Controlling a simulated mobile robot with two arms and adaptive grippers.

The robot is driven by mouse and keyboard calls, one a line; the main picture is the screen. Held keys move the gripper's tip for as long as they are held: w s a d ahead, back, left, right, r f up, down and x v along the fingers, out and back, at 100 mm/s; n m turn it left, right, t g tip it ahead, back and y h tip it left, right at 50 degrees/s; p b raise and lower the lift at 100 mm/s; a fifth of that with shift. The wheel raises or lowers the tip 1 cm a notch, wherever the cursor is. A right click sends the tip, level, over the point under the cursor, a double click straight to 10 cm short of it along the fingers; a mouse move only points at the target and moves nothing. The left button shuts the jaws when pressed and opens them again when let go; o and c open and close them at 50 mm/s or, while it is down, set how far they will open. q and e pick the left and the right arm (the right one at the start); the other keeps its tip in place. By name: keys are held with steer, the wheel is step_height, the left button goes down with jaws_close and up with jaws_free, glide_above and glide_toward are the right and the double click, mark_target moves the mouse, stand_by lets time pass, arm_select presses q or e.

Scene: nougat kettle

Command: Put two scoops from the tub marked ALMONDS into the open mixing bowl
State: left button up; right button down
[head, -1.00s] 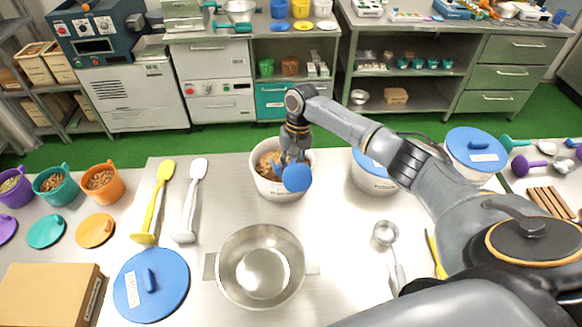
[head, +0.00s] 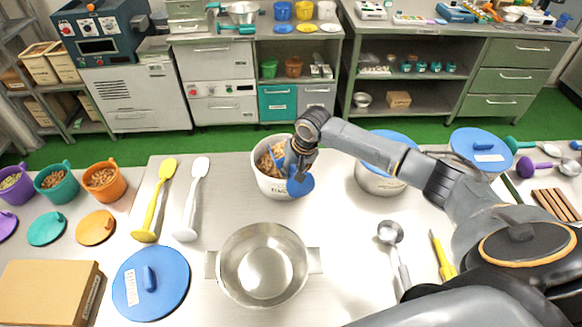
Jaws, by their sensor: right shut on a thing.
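The open white tub (head: 272,187) stands at the back of the table with brown pieces (head: 266,160) inside; the label on its front is too small to read. My right gripper (head: 296,164) is at the tub's right rim, shut on a blue scoop (head: 301,185) whose rounded blue part hangs over the front right rim. Whether the scoop carries anything is hidden. The open steel mixing bowl (head: 262,266) stands in front of the tub and looks empty. My left gripper is not in view.
A blue lid (head: 151,285) lies left of the bowl. Yellow (head: 154,202) and white (head: 193,200) spatulas lie behind it. A metal ladle (head: 391,235) and a yellow-handled tool (head: 441,257) lie right. Lidded tubs (head: 380,181) stand behind my right arm. Free table lies between bowl and ladle.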

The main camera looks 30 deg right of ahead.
steer(key=shift+s+d+f+p, duration=0.2)
steer(key=shift+s+p, duration=0.45)
steer(key=shift+p, duration=0.05)
steer(key=shift+s+a+r+t+p, duration=0.1)
steer(key=shift+s+r+t+p, duration=0.15)
steer(key=shift+t+p, duration=0.25)
steer(key=shift+r, duration=0.3)
steer(key=shift+s+r, duration=0.1)
steer(key=shift+r, duration=0.35)
steer(key=shift+v, duration=0.75)
steer(key=shift+t+h, duration=0.3)
steer(key=shift+t, duration=0.4)
steer(key=shift+s+a+r, duration=0.1)
steer(key=shift+s+r, duration=0.05)
steer(key=shift+r, duration=0.9)
steer(key=shift+s+a+r, duration=0.1)
steer(key=shift+r, duration=0.9)
steer(key=shift+s+a+r, duration=0.1)
steer(key=shift+s+r, duration=0.05)
steer(key=shift+r, duration=0.9)
